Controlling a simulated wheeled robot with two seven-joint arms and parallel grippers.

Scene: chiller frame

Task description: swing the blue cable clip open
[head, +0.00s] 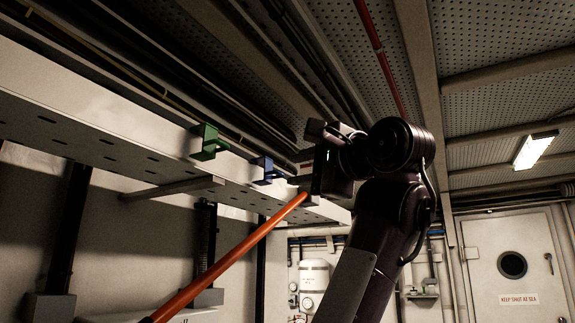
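The blue cable clip (264,169) is a small bracket-like piece on the front edge of the overhead cable tray, near the picture's middle. From this angle I cannot tell how far its arm is swung. My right gripper (304,182) is just right of the blue clip, with a small gap between them in the picture. Its dark wrist body hides what lies behind it, and its fingers are too dark and small to read as open or shut. My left gripper is out of view.
A green clip (208,142) is on the same pale tray (95,105), further left. Pipes and cables run overhead. A white door (513,265) with a porthole stands far right.

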